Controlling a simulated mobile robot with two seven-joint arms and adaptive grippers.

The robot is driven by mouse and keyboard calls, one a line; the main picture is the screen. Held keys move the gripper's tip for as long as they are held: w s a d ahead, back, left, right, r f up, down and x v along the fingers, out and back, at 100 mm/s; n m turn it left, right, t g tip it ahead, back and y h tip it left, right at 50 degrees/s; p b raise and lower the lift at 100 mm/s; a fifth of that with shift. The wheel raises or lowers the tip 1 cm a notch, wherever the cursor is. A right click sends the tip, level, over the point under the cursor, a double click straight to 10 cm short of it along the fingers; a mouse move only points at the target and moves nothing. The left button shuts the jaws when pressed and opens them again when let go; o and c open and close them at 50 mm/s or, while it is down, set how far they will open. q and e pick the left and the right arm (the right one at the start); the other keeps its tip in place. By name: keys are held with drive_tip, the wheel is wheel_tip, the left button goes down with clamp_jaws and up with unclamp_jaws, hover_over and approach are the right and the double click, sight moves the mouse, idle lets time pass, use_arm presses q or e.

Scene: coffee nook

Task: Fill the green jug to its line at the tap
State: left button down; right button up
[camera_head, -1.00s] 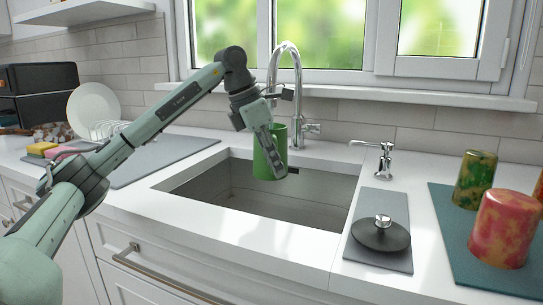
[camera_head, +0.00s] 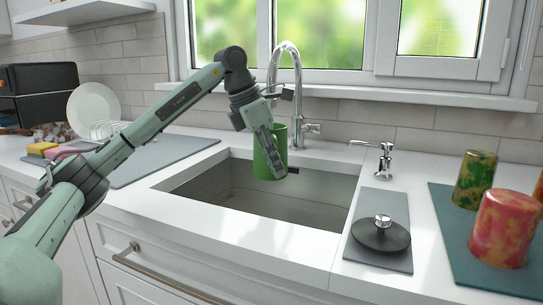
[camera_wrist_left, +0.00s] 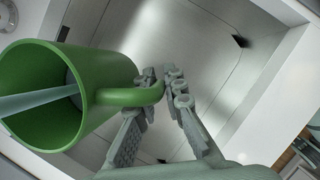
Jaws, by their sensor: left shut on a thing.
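The green jug (camera_head: 262,163) hangs upright over the sink (camera_head: 225,190), below the spout of the chrome tap (camera_head: 283,50). My left gripper (camera_head: 276,160) is shut on the jug's handle. In the left wrist view the jug (camera_wrist_left: 108,68) shows at the left with its mouth towards the camera, and the gripper's fingers (camera_wrist_left: 160,92) close around its handle. A pale bluish stream (camera_wrist_left: 40,102) reaches into the jug's mouth there. The water level and the fill line cannot be made out. My right gripper is in neither view.
A dark lid (camera_head: 380,238) lies on a grey mat right of the sink, with a soap dispenser (camera_head: 384,160) behind it. Two mottled cups, one red (camera_head: 503,230) and one green (camera_head: 474,180), stand on a teal mat. A white plate (camera_head: 93,108) stands in a rack at the left.

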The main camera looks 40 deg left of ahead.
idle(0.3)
use_arm(q)
drive_tip(key=shift+s, duration=0.25)
drive_tip(key=s+d+b, duration=0.1)
drive_tip(key=s+b, duration=0.2)
drive_tip(key=s, duration=0.5)
drive_tip(key=shift+d, duration=0.35)
